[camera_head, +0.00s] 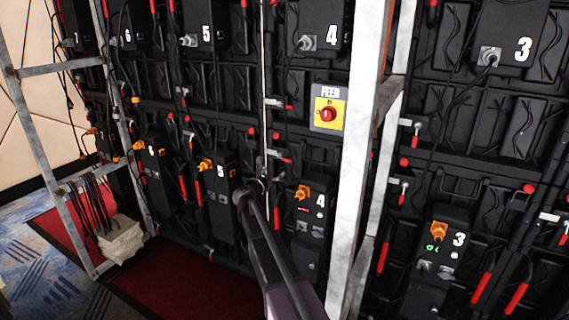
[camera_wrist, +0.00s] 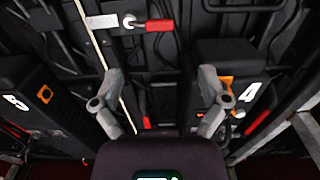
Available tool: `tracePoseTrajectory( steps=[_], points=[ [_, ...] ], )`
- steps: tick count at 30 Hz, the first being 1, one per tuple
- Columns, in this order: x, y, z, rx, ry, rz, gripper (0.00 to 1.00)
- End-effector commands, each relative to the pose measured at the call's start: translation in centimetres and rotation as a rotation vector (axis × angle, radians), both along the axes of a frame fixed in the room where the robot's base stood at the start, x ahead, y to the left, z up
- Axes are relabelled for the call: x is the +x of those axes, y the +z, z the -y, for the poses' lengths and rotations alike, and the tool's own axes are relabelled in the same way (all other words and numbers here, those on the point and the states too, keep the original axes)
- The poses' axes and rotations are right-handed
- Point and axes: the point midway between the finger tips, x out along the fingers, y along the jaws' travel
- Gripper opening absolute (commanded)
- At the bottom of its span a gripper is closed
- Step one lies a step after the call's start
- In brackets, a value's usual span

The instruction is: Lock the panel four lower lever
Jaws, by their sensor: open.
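My gripper (camera_head: 260,180) is open and empty in front of the wall, between the lower boxes marked 5 (camera_head: 222,190) and 4 (camera_head: 313,220). Its two fingers are spread wide in the wrist view (camera_wrist: 160,98). A lower lever with a red handle (camera_head: 281,156) is just above and right of my gripper in the head view. In the wrist view, a lever (camera_wrist: 158,25) with a red grip lying sideways and a pale plate is beyond the fingertips, untouched. A hanging red-tipped handle (camera_wrist: 147,122) shows between the fingers. My gripper partly hides the lever area in the head view.
An upper red lever (camera_head: 280,105) and a yellow switch plate with a red knob (camera_head: 328,114) are above. A pale upright post (camera_head: 362,150) stands right of my arm. A thin pale cord (camera_wrist: 92,45) hangs near the left finger. Black cables run down the panels.

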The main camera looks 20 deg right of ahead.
Motion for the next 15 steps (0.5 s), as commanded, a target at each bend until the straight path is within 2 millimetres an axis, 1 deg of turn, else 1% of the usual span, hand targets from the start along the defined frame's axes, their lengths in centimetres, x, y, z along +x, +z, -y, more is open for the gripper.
tracePoseTrajectory(
  steps=[1, 15],
  points=[
    [0.7, 0.0, 0.7, 0.000, -0.002, 0.000, 0.94],
    [5.0, 0.0, 6.3, 0.000, -0.003, 0.000, 0.94]
  ],
)
